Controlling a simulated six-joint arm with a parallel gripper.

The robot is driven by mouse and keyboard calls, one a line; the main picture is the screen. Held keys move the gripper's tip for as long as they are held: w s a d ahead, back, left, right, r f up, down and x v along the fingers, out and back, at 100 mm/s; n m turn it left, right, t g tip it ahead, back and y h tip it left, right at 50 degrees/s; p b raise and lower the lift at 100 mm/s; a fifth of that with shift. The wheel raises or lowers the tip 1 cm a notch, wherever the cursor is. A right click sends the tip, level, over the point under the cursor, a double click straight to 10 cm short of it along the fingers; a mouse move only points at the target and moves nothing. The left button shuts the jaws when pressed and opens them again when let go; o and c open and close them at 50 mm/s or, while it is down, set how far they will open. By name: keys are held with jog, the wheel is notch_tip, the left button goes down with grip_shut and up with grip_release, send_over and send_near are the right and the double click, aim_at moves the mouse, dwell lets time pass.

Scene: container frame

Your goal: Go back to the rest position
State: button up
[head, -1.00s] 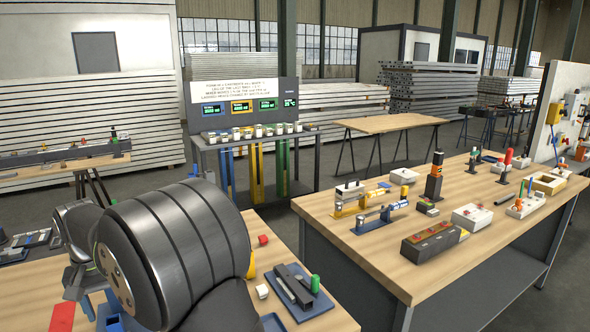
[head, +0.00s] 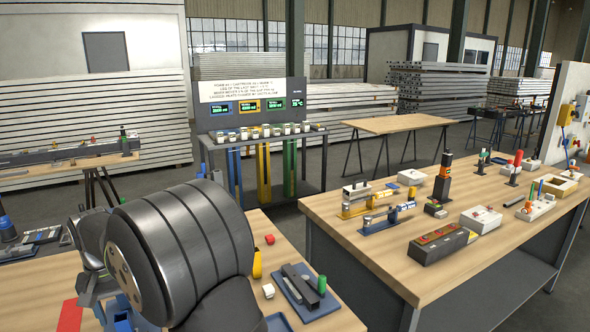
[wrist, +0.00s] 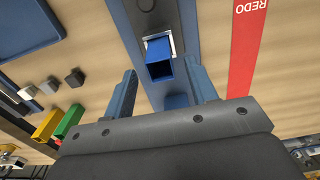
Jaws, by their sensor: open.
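My gripper (wrist: 161,72) is open in the wrist view, with its two blue-grey fingers spread apart. A blue open-topped rectangular holder (wrist: 159,58) shows between and beyond the fingertips, standing in a pale fitting on a grey-blue strip. I see no contact between fingers and holder, and nothing is held. The gripper's fingers cannot be made out there. A blue part (head: 120,318) shows low beside my arm.
A red strip marked REDO (wrist: 246,45) lies beside the holder. Green (wrist: 68,122) and yellow (wrist: 46,126) blocks and a blue tray (wrist: 30,28) are to the left. A blue tray with a dark clamp (head: 300,288) lies right of my arm. A second bench (head: 345,240) carries several devices.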

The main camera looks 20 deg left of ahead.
aim_at(125, 328)
notch_tip(125, 328, down, 6)
jog(key=shift+r, duration=2.6)
